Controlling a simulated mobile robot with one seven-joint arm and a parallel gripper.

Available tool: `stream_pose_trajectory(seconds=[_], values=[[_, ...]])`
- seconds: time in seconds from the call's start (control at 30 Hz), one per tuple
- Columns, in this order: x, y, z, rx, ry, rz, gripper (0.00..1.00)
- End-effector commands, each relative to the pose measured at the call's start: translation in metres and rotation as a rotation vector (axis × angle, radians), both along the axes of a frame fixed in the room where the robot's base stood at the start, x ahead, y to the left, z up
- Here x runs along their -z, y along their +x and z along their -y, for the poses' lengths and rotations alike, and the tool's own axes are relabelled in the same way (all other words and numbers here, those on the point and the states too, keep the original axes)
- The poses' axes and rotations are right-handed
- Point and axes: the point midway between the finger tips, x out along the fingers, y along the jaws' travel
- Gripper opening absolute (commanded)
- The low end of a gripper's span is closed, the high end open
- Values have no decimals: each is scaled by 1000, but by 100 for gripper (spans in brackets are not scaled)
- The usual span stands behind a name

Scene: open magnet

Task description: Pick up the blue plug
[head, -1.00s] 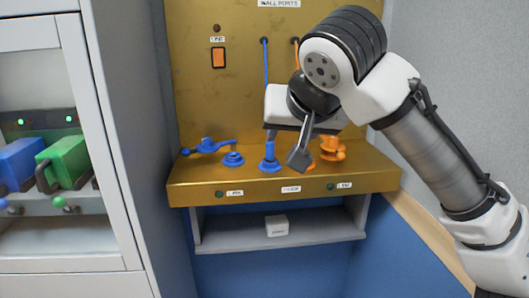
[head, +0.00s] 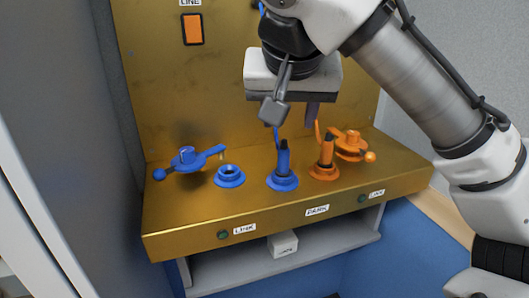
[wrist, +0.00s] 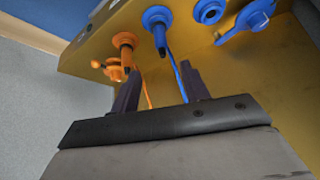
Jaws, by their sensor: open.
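The blue plug (head: 283,162) stands upright in a blue ring holder on the brass shelf, with a dark tip and a blue cord rising behind my gripper. The plug also shows in the wrist view (wrist: 160,38), beyond the fingers. My gripper (head: 293,112) is open and empty, above and apart from the blue plug. In the wrist view its two fingers (wrist: 160,90) stand apart, with the blue cord passing near the right finger. An orange plug (head: 326,153) stands in an orange holder just right of the blue one.
An empty blue socket (head: 229,175) and a blue lever (head: 188,158) lie left of the plug. An orange lever (head: 352,145) is at the right. The brass back panel (head: 160,80) rises behind. A small white box (head: 283,243) sits on the lower grey shelf (head: 225,268).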

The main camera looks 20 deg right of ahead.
Motion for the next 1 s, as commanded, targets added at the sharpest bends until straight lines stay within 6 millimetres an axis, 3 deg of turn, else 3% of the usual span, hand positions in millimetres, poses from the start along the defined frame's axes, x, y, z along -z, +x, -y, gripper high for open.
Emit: stream_pose_trajectory(seconds=[0.17,0.5,0.77,1.0], values=[[11,6,3,1,1,-2,46],[63,37,14,1,0,-2,46],[79,47,18,1,0,-2,46],[110,65,23,3,0,-2,46]])
